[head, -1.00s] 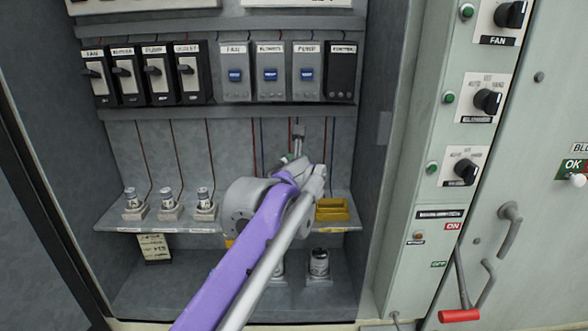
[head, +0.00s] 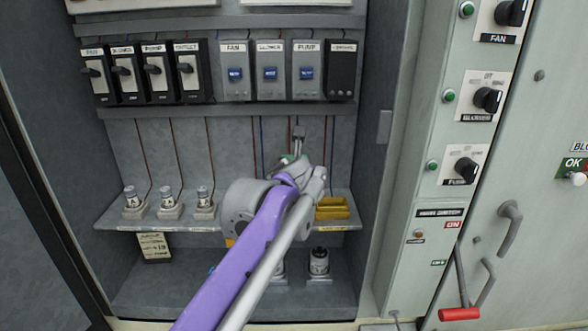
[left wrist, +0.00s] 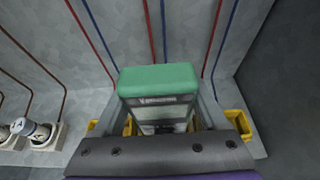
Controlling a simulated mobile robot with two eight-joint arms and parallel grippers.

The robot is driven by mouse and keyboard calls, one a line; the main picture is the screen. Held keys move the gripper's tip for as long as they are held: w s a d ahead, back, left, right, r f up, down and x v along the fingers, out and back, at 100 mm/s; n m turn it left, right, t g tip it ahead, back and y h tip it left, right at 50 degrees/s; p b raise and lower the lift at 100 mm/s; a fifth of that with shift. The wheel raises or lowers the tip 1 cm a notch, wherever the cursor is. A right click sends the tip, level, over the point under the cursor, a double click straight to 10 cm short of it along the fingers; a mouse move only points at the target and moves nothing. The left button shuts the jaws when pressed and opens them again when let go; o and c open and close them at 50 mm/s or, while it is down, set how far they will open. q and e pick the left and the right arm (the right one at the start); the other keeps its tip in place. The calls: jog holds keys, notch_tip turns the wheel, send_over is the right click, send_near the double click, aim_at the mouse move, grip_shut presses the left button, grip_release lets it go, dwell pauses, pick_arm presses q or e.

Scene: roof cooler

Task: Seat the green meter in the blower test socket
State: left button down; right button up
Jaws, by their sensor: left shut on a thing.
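The green meter (left wrist: 158,80) has a green top and a grey, clear-looking body. It sits between the fingers of my left gripper (left wrist: 162,112), which is shut on it. In the head view my left gripper (head: 298,150) is above the shelf at its right part, mostly hidden behind my arm; only a sliver of green shows there. A yellow socket (head: 332,208) is on the shelf just right of my wrist. Yellow parts also show beside the meter in the left wrist view (left wrist: 236,125). Whether the meter touches a socket is hidden, and I cannot tell which socket is the blower's. My right gripper is not in view.
Three fuse-like cylinders on bases (head: 169,202) stand on the left of the shelf (head: 110,222). Coloured wires hang down the back wall. Switches (head: 155,72) line the row above. More cylinders (head: 318,264) stand below. The cabinet's side wall (head: 383,125) is close on the right.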

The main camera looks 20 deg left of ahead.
pick_arm(q)
grip_release()
jog(key=v, duration=1.1)
jog(key=s+a+f+n+g, duration=0.25)
jog(key=s+f+n, duration=0.25)
jog(key=f+n, duration=0.35)
jog(key=s+a+f+n+g, duration=0.25)
jog(key=s+f+n, duration=0.25)
jog(key=f+n, duration=0.3)
jog(key=s+d+f+n+g+h, duration=0.1)
jog(key=s+f+n+h, duration=0.1)
jog(key=s+f+n, duration=0.5)
jog(key=s+f+n+g+h, duration=0.1)
jog(key=s+f+n, duration=0.7)
jog(key=f, duration=0.6)
jog(key=shift+s+d+n+g+h, duration=0.2)
jog(key=shift+d+n+g+h, duration=0.15)
jog(key=shift+n, duration=0.3)
